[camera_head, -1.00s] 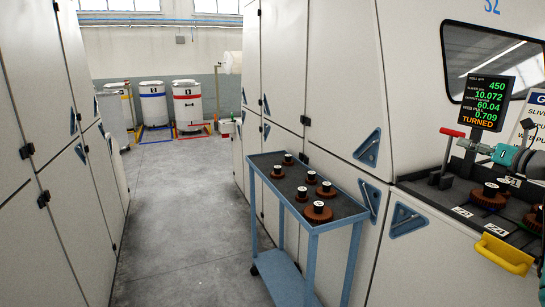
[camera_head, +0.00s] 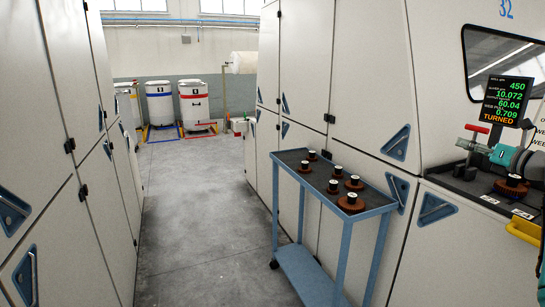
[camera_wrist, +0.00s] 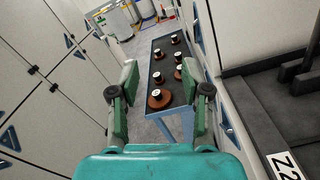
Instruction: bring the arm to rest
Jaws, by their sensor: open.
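My gripper (camera_head: 468,145) is at the right of the head view, by the control panel of the right-hand machine. It is teal with pale green fingers pointing left. In the wrist view my gripper (camera_wrist: 160,75) has its two fingers wide apart, with nothing held between them. The rest of my arm is mostly outside the head view.
A red-handled lever (camera_head: 476,128) and a display reading TURNED (camera_head: 508,102) are close to my gripper. Cabinets (camera_head: 75,130) line the left. The grey aisle floor (camera_head: 200,215) is clear, with drums (camera_head: 193,103) at its far end.

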